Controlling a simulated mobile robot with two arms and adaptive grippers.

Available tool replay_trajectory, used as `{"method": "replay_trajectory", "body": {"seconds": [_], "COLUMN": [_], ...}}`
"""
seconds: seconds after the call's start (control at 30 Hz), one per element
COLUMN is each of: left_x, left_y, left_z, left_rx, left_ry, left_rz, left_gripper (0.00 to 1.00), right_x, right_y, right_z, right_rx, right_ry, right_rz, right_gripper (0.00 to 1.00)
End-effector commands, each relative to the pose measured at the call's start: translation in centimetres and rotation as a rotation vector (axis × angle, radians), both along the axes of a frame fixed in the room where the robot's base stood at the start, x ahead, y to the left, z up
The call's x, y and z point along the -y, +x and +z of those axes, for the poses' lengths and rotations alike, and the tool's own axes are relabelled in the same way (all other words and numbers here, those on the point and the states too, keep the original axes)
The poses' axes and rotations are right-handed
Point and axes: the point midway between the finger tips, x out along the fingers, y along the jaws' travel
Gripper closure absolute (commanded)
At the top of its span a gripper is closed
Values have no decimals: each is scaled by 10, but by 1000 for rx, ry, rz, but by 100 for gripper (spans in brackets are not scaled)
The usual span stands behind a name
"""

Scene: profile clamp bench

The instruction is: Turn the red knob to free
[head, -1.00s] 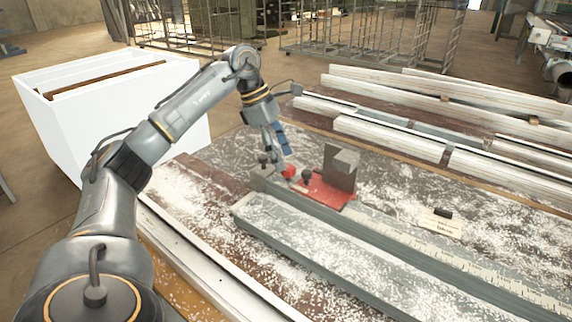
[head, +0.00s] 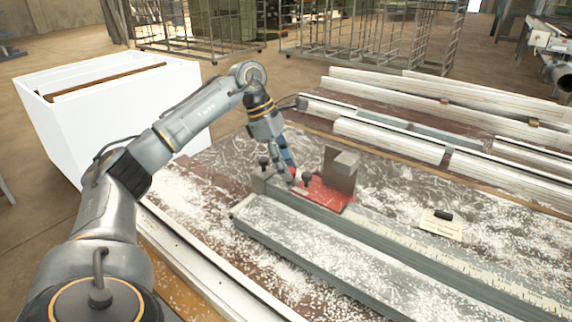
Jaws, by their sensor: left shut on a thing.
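The red clamp plate (head: 326,196) sits on the grey rail, with a grey upright block (head: 340,168) on top of it. My left gripper (head: 289,177) points down at the plate's left end. Its fingers are shut on the red knob there, which they almost wholly hide. Which way the knob is turned cannot be seen. A small black knob (head: 306,178) stands just right of the fingers, and another dark knob (head: 263,162) stands to their left on the rail's end block. My right gripper is not in view.
A long grey rail with a scale (head: 440,251) runs to the lower right, and a grey beam (head: 300,244) lies before it. White profiles (head: 390,139) lie at the back. A small card (head: 441,224) lies right of the clamp. Shavings cover the bench.

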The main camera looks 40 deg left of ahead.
Motion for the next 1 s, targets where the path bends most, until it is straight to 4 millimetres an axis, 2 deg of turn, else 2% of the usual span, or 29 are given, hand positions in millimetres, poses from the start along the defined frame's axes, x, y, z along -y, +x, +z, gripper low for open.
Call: {"method": "replay_trajectory", "body": {"seconds": [0.37, 1.0], "left_x": [0, 4], "left_y": [-1, -3], "left_z": [0, 1], "left_rx": [1, 2], "left_ry": [1, 0], "left_rz": [143, 729], "left_gripper": [99, 99], "right_x": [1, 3], "right_y": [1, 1], "right_z": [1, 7], "right_rx": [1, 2], "right_ry": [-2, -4], "right_rz": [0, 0], "right_gripper": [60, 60]}}
